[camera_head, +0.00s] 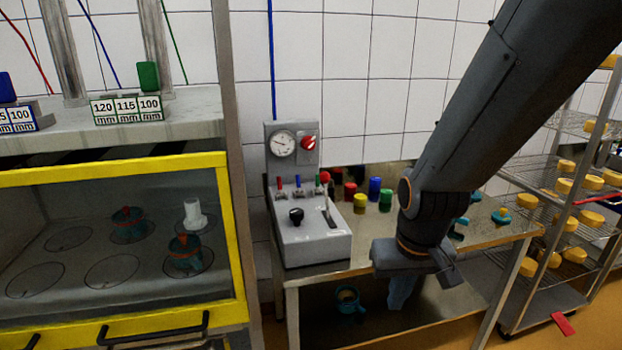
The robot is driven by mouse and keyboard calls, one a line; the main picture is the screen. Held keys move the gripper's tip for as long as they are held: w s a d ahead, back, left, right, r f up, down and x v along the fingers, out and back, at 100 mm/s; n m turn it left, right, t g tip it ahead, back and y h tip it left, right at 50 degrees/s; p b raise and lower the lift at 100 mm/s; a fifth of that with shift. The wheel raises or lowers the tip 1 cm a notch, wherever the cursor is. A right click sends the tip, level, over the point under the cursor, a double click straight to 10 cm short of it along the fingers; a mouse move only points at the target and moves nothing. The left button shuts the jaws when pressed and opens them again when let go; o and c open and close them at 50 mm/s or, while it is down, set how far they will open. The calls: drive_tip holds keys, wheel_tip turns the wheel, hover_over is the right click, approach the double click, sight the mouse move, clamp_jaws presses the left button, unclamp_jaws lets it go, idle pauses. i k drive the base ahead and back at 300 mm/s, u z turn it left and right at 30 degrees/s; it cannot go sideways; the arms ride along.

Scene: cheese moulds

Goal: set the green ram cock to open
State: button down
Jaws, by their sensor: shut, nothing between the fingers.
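The grey control console (312,243) stands on the left end of the metal table. Three small cocks are in a row along its back: red (279,184), blue (298,181) and green (318,179). The green ram cock is the rightmost; its small handle looks roughly upright, but it is too small to read its setting. My gripper (401,294) points downward in front of the table, to the right of the console and well apart from the green cock. It is shut and empty, and its fingertips are partly hard to make out.
A black knob (296,215) and a lever (329,215) sit on the console; a gauge (284,143) and red switch (309,143) stand behind. Coloured pieces (374,189) lie beside it. The yellow-framed press (120,250) is at left, the cheese rack (560,200) at right.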

sight(317, 192)
drive_tip(key=u, duration=0.1)
drive_tip(key=i, duration=0.65)
drive_tip(key=z, duration=0.6)
drive_tip(key=i, duration=0.6)
drive_tip(key=z, duration=0.5)
